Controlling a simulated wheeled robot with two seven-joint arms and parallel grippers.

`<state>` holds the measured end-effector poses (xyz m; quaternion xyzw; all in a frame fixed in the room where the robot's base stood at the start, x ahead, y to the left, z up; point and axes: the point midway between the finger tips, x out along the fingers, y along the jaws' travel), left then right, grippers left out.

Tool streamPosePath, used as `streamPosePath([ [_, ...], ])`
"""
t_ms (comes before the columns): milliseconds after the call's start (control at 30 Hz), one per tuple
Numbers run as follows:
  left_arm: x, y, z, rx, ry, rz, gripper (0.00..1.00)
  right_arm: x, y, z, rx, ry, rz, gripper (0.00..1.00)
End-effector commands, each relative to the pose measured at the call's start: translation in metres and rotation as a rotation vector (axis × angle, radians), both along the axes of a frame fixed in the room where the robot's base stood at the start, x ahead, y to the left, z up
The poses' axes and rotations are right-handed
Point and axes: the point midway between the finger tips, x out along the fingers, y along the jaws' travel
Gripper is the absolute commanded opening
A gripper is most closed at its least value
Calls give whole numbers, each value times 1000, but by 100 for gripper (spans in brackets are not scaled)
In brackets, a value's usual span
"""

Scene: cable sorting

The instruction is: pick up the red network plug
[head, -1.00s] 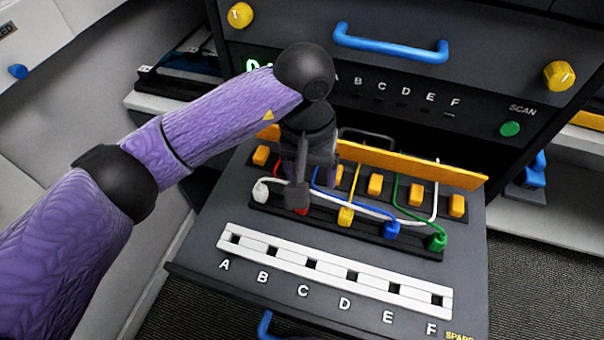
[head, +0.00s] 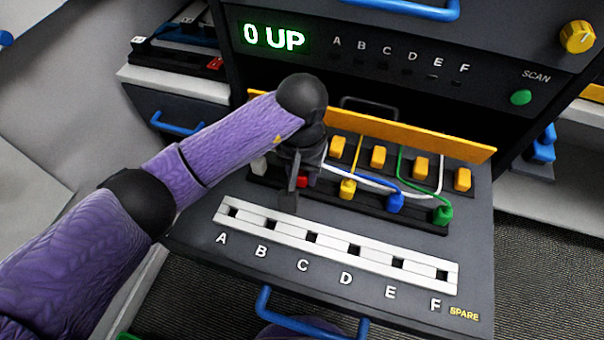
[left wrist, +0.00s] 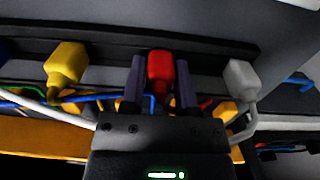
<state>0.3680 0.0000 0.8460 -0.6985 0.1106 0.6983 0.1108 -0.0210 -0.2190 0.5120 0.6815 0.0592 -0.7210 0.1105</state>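The red network plug (left wrist: 160,72) stands in the dark holder strip, between my left gripper's two fingers (left wrist: 160,85) in the left wrist view. The fingers are apart, one on each side of the plug, with a thin gap visible. In the head view the red plug (head: 303,181) shows partly behind my left gripper (head: 292,190), which hangs over the strip. The white plug (left wrist: 240,80) and the yellow plug (left wrist: 65,68) stand on either side. My right gripper is not in view.
A blue plug (head: 395,202) and a green plug (head: 443,214) stand farther right in the strip. A white socket row (head: 333,246) marked A to F lies in front. An orange bar (head: 400,130) runs behind, with cables crossing near the fingers.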

Motion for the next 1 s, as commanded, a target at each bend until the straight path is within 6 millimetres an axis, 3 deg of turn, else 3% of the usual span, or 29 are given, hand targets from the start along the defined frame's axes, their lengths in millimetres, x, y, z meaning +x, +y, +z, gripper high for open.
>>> streamPosePath([
  [33, 0, 0, 0, 0, 0, 0, 26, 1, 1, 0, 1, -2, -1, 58],
  [167, 0, 0, 0, 0, 0, 0, 0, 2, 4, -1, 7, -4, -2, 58],
  [467, 0, 0, 2, 0, -1, 0, 0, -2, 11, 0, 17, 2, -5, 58],
  [567, 1, 0, 18, 0, -4, -1, 0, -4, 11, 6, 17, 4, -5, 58],
  [800, 1, 0, 81, 0, -5, -1, 0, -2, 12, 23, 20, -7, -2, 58],
  [1000, 0, 0, 106, 0, -2, 0, 0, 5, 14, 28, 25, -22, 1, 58],
])
